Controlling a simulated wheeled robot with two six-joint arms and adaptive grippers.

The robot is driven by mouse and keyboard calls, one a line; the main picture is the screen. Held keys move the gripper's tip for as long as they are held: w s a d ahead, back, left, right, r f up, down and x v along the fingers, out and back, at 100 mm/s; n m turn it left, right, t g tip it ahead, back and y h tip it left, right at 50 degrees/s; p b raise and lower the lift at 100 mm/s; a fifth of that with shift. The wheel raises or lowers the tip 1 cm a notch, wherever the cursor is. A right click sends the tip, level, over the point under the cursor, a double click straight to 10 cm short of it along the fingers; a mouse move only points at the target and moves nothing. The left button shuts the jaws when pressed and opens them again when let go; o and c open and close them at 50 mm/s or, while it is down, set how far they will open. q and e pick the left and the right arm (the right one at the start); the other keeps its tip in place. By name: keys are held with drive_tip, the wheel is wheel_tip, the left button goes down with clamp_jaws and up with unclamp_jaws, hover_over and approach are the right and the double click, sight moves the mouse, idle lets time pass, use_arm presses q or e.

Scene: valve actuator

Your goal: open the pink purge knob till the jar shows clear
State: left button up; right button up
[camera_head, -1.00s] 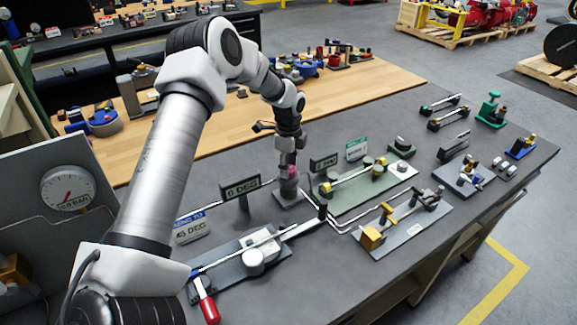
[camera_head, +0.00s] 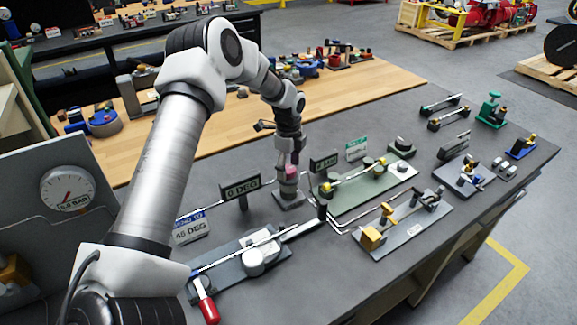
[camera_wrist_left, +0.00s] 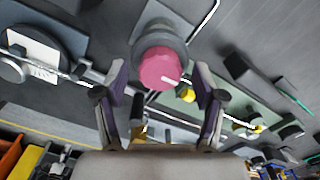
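The pink purge knob (camera_head: 292,171) sits on top of a small grey upright fitting (camera_head: 288,190) on the dark bench. My left gripper (camera_head: 290,155) points down just above the knob. Its two fingers (camera_wrist_left: 160,85) are spread apart, one on each side of the knob, with visible gaps between them and the knob. The jar's contents are too small to judge in the head view. My right gripper is not in view.
A dark "0 DEG" sign (camera_head: 241,189) stands left of the fitting, and another dark sign (camera_head: 324,163) stands right. A green plate with a yellow lever (camera_head: 350,196) lies to the right. A plate with a red-handled lever (camera_head: 207,307) is in front. A gauge (camera_head: 67,188) is at left.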

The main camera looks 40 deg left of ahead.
sight(289, 168)
use_arm(q)
wheel_tip(289, 168, up, 12)
idle(0.4)
drive_tip(key=shift+f, duration=0.1)
idle(0.4)
